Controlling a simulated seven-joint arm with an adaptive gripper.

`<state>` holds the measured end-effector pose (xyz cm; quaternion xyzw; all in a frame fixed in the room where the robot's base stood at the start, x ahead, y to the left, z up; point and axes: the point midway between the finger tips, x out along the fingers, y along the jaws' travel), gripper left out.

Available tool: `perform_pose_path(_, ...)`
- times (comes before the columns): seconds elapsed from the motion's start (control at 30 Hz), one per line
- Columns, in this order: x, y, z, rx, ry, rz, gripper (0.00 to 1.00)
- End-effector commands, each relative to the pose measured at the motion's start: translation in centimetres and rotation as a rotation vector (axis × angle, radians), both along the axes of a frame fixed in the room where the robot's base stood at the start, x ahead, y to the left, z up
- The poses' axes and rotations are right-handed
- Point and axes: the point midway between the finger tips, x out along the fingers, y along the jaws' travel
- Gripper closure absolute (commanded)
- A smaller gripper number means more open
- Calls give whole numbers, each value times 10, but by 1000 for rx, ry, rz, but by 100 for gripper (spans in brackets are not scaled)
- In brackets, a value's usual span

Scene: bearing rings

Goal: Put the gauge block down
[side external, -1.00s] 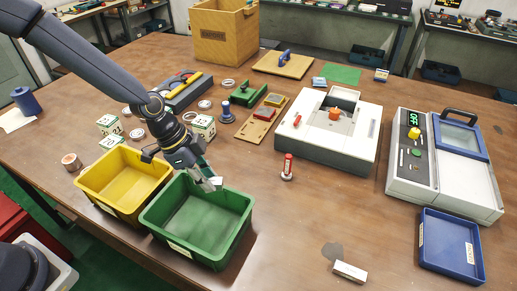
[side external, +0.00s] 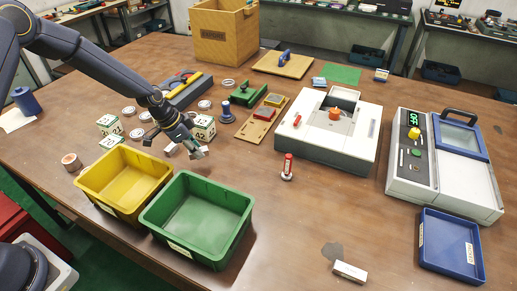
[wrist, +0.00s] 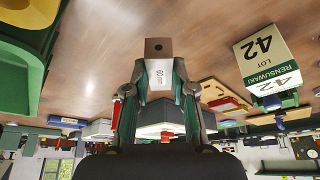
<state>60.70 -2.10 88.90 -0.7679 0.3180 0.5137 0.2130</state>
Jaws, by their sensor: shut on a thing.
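The gauge block (wrist: 158,78) is a pale block with dark markings on its long side and a brownish end face with a small dark dot. In the wrist view it sits between the two fingertips of my gripper (wrist: 160,92), which is shut on it, and its end sticks out past the fingers. In the side view my gripper (side external: 196,150) is behind the green bin, over the brown table (side external: 270,215). The block is small and hard to make out there. I cannot tell whether it touches the table.
A yellow bin (side external: 125,182) and a green bin (side external: 198,220) stand in front of my gripper. White lot boxes (side external: 203,127) stand close by. A red-and-white marker (side external: 287,168) stands to the right. Another white block (side external: 350,271) lies at the front. The table right of the green bin is clear.

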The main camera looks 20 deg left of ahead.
Motion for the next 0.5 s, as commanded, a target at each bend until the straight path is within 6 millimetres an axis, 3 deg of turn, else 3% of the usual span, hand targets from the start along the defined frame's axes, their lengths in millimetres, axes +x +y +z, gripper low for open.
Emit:
perform_pose_path(0.3,21,-1,-25,-1,-1,0,100)
perform_pose_path(0.5,20,-1,-53,-1,1,0,100)
